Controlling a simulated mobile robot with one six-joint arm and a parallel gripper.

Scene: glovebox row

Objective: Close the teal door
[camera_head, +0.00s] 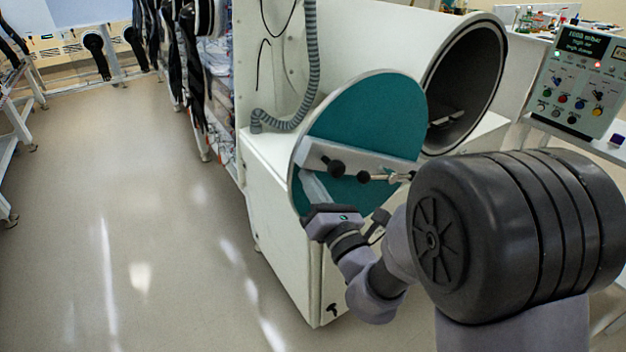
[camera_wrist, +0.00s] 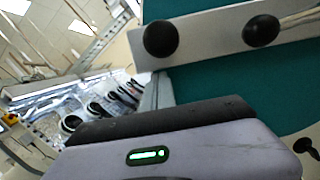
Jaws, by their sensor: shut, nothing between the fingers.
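The teal door (camera_head: 371,117) is a round disc, standing open to the left of the dark round chamber mouth (camera_head: 466,85). A pale crossbar (camera_head: 378,165) with black knobs (camera_head: 336,167) runs across its face. In the wrist view, the teal door (camera_wrist: 225,83) and its crossbar (camera_wrist: 203,36) fill the upper right. My gripper (camera_head: 314,184) is shut and empty at the door's lower left, close to the crossbar's left end. It also shows in the wrist view (camera_wrist: 157,92); I cannot tell whether it touches the door. My arm hides the door's lower right edge.
The white glovebox cabinet (camera_head: 274,211) stands beneath the door, with a grey ribbed hose (camera_head: 312,65) above. A control panel (camera_head: 577,82) is at the right. Open floor (camera_head: 130,220) lies to the left. More gloveboxes with black gloves line the aisle behind.

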